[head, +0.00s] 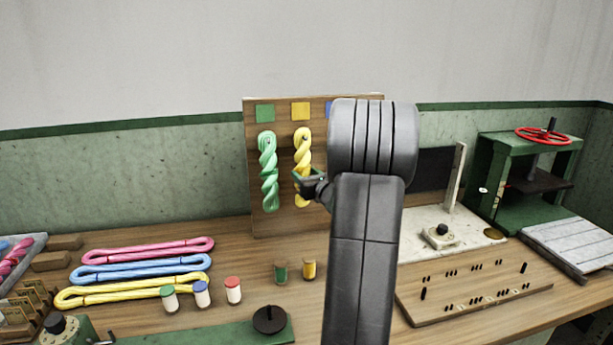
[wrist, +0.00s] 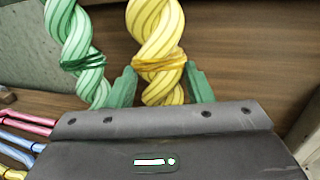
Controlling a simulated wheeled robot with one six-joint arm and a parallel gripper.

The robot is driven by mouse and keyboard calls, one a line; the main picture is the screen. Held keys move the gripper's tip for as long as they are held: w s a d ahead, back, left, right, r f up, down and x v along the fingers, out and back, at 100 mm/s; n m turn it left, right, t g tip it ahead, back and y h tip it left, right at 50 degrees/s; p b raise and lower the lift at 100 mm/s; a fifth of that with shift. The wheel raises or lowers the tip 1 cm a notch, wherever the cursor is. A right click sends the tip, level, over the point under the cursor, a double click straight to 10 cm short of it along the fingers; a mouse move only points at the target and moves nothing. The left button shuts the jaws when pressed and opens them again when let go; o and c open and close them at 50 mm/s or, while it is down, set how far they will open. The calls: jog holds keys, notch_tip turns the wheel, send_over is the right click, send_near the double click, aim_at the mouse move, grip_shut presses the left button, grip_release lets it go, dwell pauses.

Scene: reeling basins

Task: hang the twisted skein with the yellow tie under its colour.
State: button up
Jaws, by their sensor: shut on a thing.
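The twisted yellow skein (head: 303,146) is upright against the wooden board (head: 285,222), straight below the yellow square (head: 300,111). Whether its top loop sits on a peg cannot be told. My gripper (head: 309,181) is shut on its lower half. In the wrist view the green fingers of my gripper (wrist: 161,88) stand on both sides of the yellow skein (wrist: 155,28), just below its dark yellow tie (wrist: 159,63). A twisted green skein (head: 269,170) hangs to the left below the green square (head: 265,113). A blue square (head: 329,107) is partly hidden behind my arm.
Long pink (head: 150,250), blue (head: 140,267) and yellow (head: 130,291) skeins lie on the bench at left, near several small jars (head: 233,290). A pegged board (head: 470,290) and a green press (head: 520,185) stand at right. My arm hides the hanging board's right part.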

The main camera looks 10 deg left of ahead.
jog(key=o, duration=1.1)
jog(key=shift+s+d, duration=0.1)
jog(key=b+v, duration=0.2)
jog(key=v, duration=1.1)
jog(key=shift+s+d, duration=0.2)
jog(key=shift+s, duration=0.05)
jog(key=shift+w+a, duration=0.1)
jog(key=p+x, duration=0.2)
jog(key=x, duration=1.1)
jog(key=shift+w+a+r, duration=0.1)
jog(key=shift+w+a, duration=0.1)
jog(key=shift+w, duration=0.05)
jog(key=shift+s+d+r, duration=0.1)
jog(key=shift+s+d, duration=0.1)
jog(key=shift+s, duration=0.3)
